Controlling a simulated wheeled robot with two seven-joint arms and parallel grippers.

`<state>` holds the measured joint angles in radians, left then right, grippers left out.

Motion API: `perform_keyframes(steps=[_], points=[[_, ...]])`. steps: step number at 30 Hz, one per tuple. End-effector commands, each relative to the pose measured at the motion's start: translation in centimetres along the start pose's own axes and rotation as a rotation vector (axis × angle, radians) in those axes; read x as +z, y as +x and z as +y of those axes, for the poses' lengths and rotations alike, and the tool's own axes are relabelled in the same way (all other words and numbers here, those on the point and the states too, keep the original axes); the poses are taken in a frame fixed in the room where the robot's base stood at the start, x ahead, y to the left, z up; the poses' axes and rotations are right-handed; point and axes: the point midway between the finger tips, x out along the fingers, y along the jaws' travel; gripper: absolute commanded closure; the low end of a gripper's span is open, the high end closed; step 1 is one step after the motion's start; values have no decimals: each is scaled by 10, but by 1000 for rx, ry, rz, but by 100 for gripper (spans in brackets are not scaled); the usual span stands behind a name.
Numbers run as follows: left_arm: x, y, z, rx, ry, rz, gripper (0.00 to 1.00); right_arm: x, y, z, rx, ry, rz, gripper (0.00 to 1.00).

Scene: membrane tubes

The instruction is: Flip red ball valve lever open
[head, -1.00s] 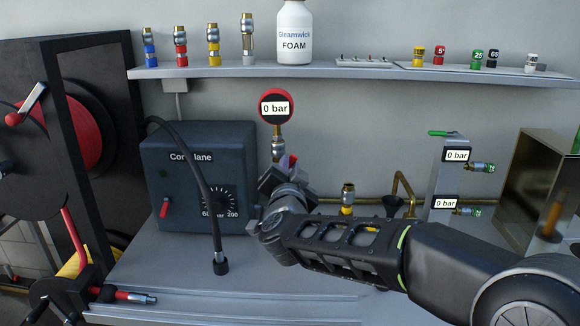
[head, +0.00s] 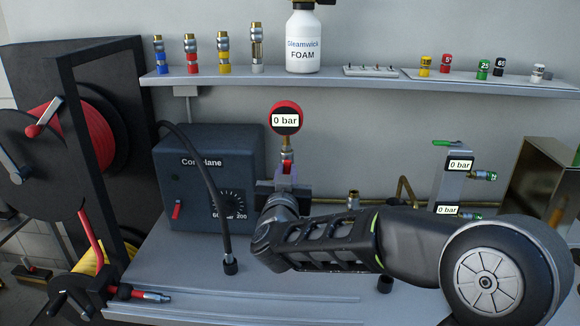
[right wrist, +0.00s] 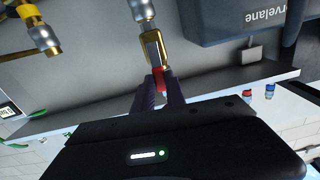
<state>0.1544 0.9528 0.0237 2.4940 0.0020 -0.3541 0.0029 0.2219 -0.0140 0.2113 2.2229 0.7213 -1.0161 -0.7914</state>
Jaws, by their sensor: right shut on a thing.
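The red lever (head: 287,167) stands below the round red-rimmed gauge (head: 286,118), which reads 0 bar. My right gripper (head: 287,182) is shut on the lever, with a finger on either side of it. In the right wrist view, the red lever (right wrist: 159,78) shows between the two fingers of my right gripper (right wrist: 159,88), close beside the brass and silver valve fitting (right wrist: 153,48). Most of the valve body is hidden behind my gripper in the head view. My left gripper is not in view.
The dark Corvelane box (head: 190,190) stands left of my gripper, with a black hose (head: 203,180) before it. A brass fitting (head: 353,199) is to the right. The shelf (head: 330,82) runs above. The bench front (head: 190,275) is mostly clear.

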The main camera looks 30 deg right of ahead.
Motion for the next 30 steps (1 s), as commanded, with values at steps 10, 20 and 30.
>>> perform_keyframes(steps=[10,20,30], points=[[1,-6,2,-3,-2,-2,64,0,0,-2,5,-74,2,100],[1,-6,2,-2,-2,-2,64,0,0,-2,5,-73,1,82],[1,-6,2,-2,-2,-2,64,0,0,-3,3,-72,1,62]])
